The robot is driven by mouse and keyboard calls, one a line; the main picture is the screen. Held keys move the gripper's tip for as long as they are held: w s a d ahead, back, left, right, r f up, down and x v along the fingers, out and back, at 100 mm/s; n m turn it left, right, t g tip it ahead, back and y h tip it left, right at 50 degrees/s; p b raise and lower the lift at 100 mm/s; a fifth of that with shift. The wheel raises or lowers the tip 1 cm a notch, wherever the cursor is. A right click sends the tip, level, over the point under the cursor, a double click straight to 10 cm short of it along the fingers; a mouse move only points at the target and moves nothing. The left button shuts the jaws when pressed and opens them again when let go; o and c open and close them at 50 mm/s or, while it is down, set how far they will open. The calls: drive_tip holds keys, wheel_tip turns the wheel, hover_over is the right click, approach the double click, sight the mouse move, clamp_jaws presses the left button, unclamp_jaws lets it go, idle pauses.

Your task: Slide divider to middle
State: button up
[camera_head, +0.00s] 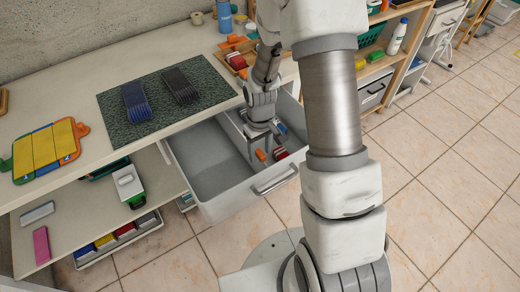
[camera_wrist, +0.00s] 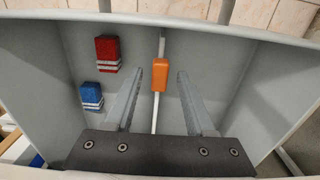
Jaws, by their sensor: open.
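The open grey drawer (camera_head: 207,158) holds a thin, light divider (camera_wrist: 155,118) seen nearly edge-on from above. An orange grip (camera_wrist: 160,75) sits on top of the divider; it also shows in the head view (camera_head: 261,155). My gripper (camera_wrist: 171,72) is open, pointing down over the drawer, with its fingertips on either side of the orange grip in the wrist view. The left fingertip looks close to the grip; I cannot tell whether it touches. In the head view my gripper (camera_head: 262,148) partly hides the divider.
A red block (camera_wrist: 107,54) and a blue block (camera_wrist: 92,96) lie on one side of the divider; the other side looks empty. The drawer's front handle (camera_head: 275,182) faces the floor. A green mat (camera_head: 150,95) with two dark ribbed items lies on the counter.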

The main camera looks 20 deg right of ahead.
wheel_tip(320, 180, up, 17)
drive_tip(key=p, duration=0.2)
drive_tip(key=shift+r+p, duration=0.2)
drive_tip(key=shift+p, duration=0.15)
idle(0.4)
drive_tip(key=s+a+r+m+t+p, duration=0.1)
drive_tip(key=s+r+t, duration=0.4)
drive_tip(key=s+r, duration=1.1)
wheel_tip(320, 180, up, 3)
drive_tip(key=shift+s+f+m+t+p, duration=0.25)
drive_tip(key=shift+m+p, duration=0.2)
drive_tip(key=shift+m, duration=0.65)
